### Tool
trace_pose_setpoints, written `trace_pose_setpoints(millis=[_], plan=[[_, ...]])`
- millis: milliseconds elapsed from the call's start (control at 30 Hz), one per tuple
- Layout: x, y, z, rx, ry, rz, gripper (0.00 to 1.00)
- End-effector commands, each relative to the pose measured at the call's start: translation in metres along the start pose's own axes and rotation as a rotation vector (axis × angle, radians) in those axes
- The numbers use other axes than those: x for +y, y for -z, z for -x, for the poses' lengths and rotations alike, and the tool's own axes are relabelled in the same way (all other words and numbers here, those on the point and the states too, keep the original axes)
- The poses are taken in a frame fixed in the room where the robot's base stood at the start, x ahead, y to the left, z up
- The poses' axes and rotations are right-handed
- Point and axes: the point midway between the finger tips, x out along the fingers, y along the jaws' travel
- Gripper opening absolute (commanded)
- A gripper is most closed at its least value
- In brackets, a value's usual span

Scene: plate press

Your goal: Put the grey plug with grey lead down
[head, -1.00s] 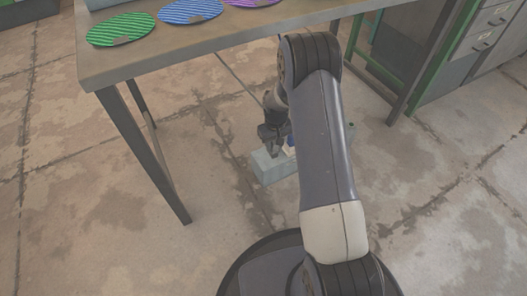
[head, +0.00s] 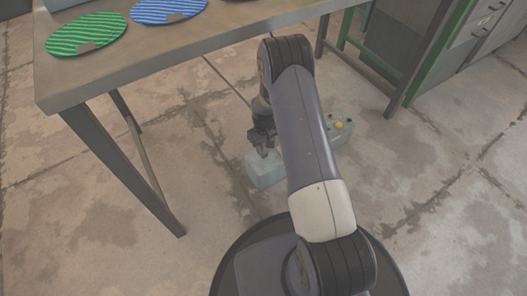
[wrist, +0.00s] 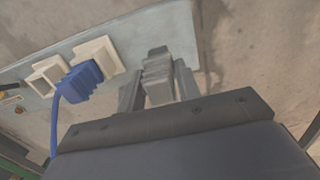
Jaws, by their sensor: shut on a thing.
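The grey plug (wrist: 157,68) is between the two fingers of my gripper (wrist: 158,85) in the wrist view, and they are shut on it. It is over the near end of a pale blue-grey box (wrist: 115,42). I cannot tell whether it touches the box. The grey lead cannot be made out. In the head view my gripper (head: 263,150) is low at the left end of the box (head: 266,174), and the plug is too small to tell there.
The box carries two cream sockets; a blue plug (wrist: 82,80) with a blue lead (wrist: 55,125) is at them. Yellow and green knobs (head: 339,125) show at the box's right end. A table (head: 140,62) with striped plates (head: 88,33) stands at left. Floor around is clear.

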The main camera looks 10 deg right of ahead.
Motion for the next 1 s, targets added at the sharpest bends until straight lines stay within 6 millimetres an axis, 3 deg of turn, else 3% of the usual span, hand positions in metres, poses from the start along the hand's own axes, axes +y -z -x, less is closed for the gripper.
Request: trace_pose_setpoints(millis=[167, 567, 600, 833, 1000], plan=[[0.000, 0.000, -0.029, -0.001, 0.000, 0.000, 0.09], [0.000, 0.000, -0.034, 0.000, 0.000, 0.000, 0.09], [0.000, 0.000, -0.032, 0.000, 0.000, 0.000, 0.35], [0.000, 0.000, -0.031, 0.000, 0.000, 0.000, 0.54], [0.000, 0.000, -0.031, 0.000, 0.000, 0.000, 0.54]])
